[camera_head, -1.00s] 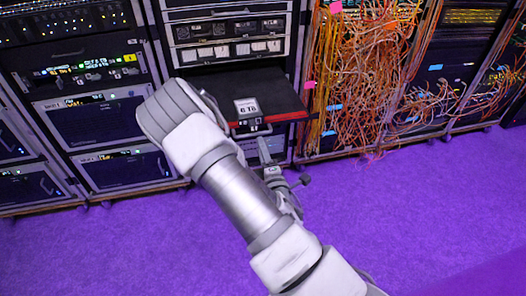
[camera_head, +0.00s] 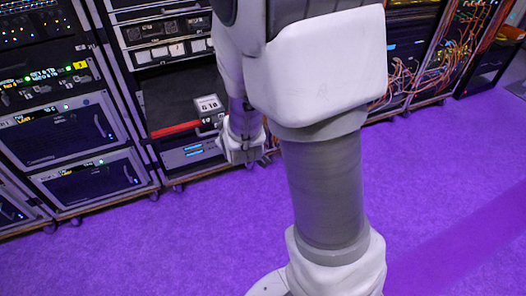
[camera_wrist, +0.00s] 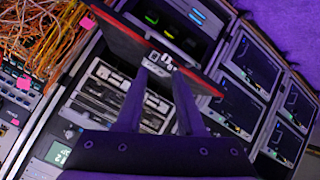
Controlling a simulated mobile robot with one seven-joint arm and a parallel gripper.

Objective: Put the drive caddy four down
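A small pale block or label marked "6 TB" (camera_head: 207,103) lies on a black tray with a red front edge (camera_head: 175,130) in the head view. It may be the drive caddy; I cannot read a four on it. In the wrist view the tray's red edge (camera_wrist: 118,30) runs diagonally, with a pale part (camera_wrist: 160,61) at the edge just beyond my fingertips. My gripper (camera_wrist: 161,77) has its two fingers apart, with no held object clearly visible. In the head view my gripper (camera_head: 241,148) is low in front of the rack, right of the tray; its fingertips are hidden.
The tray sticks out of a rack (camera_head: 168,30) with drive units above it and a blue-lit unit (camera_head: 190,151) below. Other racks (camera_head: 70,130) stand left. Orange cables (camera_head: 455,45) hang in the right rack. The purple floor (camera_head: 150,240) in front is clear.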

